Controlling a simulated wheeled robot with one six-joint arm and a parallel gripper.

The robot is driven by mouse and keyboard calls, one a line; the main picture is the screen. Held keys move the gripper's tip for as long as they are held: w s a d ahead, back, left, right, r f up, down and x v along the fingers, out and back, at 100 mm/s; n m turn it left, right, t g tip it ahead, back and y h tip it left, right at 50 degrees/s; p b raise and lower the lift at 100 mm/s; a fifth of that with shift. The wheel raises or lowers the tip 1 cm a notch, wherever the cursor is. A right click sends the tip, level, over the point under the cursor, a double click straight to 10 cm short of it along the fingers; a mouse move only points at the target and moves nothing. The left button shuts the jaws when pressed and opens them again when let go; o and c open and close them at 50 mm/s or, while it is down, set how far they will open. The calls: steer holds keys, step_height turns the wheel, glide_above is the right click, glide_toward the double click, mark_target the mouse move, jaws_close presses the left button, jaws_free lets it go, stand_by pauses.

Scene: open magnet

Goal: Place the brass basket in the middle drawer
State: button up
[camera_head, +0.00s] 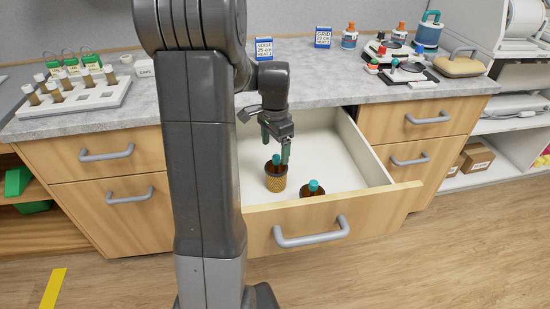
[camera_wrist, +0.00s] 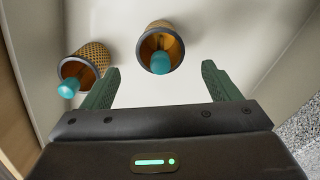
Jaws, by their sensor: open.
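The middle drawer (camera_head: 354,154) is pulled open, with a pale inside and a wooden front with a grey handle. Two baskets stand in it, each with a teal-topped item inside. One brass mesh basket (camera_head: 276,183) stands further back; it is the centre basket in the wrist view (camera_wrist: 147,43). The other basket (camera_head: 306,194) is close to the drawer front, which partly hides it; in the wrist view its brass mesh (camera_wrist: 94,56) shows at left. My gripper (camera_head: 276,146) is open and empty just above the further-back basket. Its fingers (camera_wrist: 160,80) do not enclose either basket.
The counter carries a white rack of vials (camera_head: 80,98) at left and a blue sign (camera_head: 264,49) in the middle. Devices and a tan case (camera_head: 459,66) stand at right. Closed drawers flank the open one. The drawer's right part is clear.

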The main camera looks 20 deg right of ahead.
steer(key=shift+r, duration=1.65)
